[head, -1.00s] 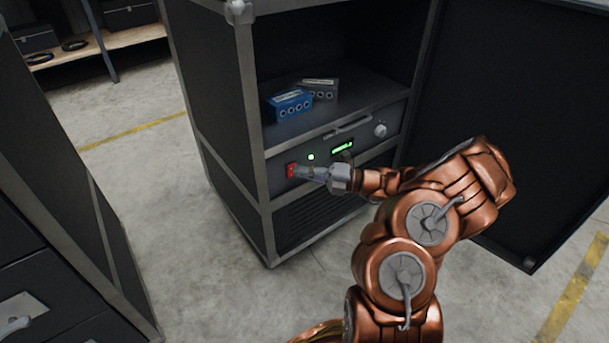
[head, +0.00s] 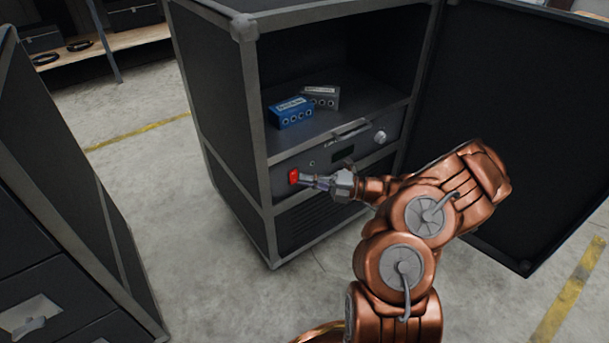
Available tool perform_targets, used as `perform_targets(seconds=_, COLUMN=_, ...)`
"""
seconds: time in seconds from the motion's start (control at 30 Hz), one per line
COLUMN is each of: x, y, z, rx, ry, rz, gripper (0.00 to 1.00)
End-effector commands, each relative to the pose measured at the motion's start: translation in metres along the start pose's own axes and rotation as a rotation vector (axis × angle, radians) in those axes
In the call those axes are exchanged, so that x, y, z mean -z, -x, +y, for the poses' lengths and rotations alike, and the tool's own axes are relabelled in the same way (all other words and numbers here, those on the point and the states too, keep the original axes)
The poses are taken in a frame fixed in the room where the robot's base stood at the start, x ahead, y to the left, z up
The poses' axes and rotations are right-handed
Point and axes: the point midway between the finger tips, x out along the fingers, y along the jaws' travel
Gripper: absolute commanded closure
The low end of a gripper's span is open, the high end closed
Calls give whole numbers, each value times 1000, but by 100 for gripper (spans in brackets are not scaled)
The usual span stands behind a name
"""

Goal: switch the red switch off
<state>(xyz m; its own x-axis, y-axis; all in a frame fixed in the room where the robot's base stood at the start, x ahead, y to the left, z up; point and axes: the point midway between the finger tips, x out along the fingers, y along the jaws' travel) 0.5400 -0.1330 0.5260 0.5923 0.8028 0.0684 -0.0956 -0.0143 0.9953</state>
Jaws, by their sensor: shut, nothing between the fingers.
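The red switch (head: 293,177) is on the left of the grey front panel (head: 283,163) inside an open black cabinet. My gripper (head: 303,180) is shut and empty. Its tips are at the right edge of the red switch and appear to touch it, though the exact contact is too small to tell. The small indicator light (head: 312,163) above the switch is dark. The display (head: 342,154) on the panel is dark too.
A blue box (head: 291,113) and a grey box (head: 322,97) sit on the shelf above the panel. The cabinet door (head: 510,130) stands open at the right. Another dark cabinet (head: 60,200) stands at the left. Bare floor lies between the cabinets.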

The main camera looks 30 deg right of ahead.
Motion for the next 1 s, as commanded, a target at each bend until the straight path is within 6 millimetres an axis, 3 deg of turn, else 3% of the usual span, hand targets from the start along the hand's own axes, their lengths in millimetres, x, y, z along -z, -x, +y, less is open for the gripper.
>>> perform_targets(seconds=0.27, x=13, y=12, z=10, rx=1, ry=-5, rz=4, gripper=100)
perform_targets(seconds=0.7, x=12, y=89, z=18, rx=3, ry=-2, rz=11, gripper=100)
perform_targets(seconds=1.0, x=12, y=107, z=21, rx=-2, ry=-2, rz=11, gripper=100)
